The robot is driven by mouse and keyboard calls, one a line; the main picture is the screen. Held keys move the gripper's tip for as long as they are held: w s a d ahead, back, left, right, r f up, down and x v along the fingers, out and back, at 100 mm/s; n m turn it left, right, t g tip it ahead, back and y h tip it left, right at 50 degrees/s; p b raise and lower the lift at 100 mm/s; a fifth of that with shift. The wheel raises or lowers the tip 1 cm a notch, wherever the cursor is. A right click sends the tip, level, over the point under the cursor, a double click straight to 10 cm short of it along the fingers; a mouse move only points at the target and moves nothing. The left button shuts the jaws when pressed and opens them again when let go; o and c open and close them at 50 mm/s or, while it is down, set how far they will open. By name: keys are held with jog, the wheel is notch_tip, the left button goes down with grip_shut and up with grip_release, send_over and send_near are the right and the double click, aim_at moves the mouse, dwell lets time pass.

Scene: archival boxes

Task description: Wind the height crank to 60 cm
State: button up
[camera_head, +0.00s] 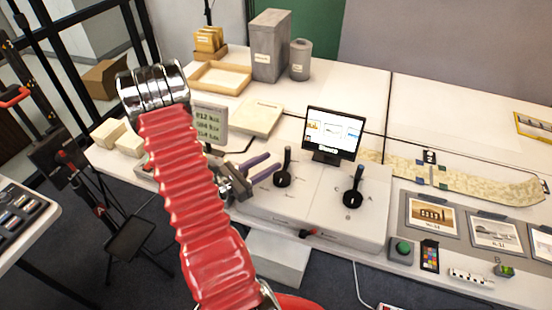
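I cannot tell for certain which part is the height crank, and no 60 cm mark is legible. A white console (320,210) carries two upright black handles on round bases, a left one (283,168) and a right one (354,188). A small dark handle with a red part (308,233) sits at the console's front edge. My gripper (272,164), grey with two purple fingers, points right, close to the left black handle. The fingers look apart with nothing between them. Whether a finger touches that handle is unclear. My red arm hides part of the table.
A screen (334,132) stands behind the console, and a numeric display (210,122) stands left. A green button (403,247), picture cards (430,214) and a patterned strip (470,182) lie right.

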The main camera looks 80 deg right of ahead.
jog(key=shift+v, duration=1.15)
jog(key=shift+c, duration=0.2)
jog(key=shift+c, duration=0.7)
jog(key=w+r+m, duration=0.1)
jog(key=w+d+m+y, duration=0.1)
jog(key=w, duration=0.1)
jog(key=w+d+r+g, duration=0.1)
jog(key=shift+w+r+m+y, duration=0.3)
jog(key=shift+m, duration=0.1)
jog(key=c, duration=0.6)
jog(key=w+m+y, duration=0.1)
jog(key=w+y, duration=0.1)
jog(key=w+r+m+y, duration=0.1)
jog(key=w+y, duration=0.1)
jog(key=shift+w+r+m+g+y, duration=0.1)
jog(key=shift+w+m+g+y, duration=0.2)
jog(key=shift+m+y, duration=0.1)
grip_shut()
jog(key=shift+w+a+f+n+y, duration=0.2)
jog(key=shift+a+f+n+y, duration=0.1)
jog(key=shift+a+n+y, duration=0.25)
jog(key=shift+d, duration=0.15)
